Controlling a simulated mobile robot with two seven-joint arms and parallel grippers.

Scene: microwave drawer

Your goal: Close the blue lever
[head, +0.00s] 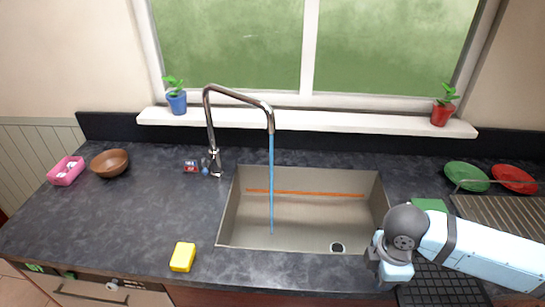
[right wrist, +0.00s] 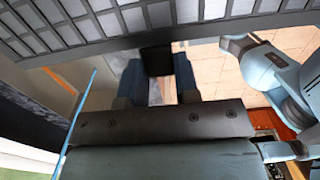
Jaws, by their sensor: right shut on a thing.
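The faucet (head: 211,120) stands behind the sink, and a blue stream of water (head: 271,190) runs from its spout into the basin. A small blue part (head: 205,171) at the left of the faucet base looks like the blue lever; its exact position is too small to tell. My right gripper (head: 385,275) is at the sink's front right corner, far from the lever. My left gripper is not in view.
A yellow sponge (head: 182,257) lies at front left. A wooden bowl (head: 110,163) and pink box (head: 66,171) are far left. Green (head: 467,177) and red (head: 514,178) plates stand right. The left counter is mostly clear.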

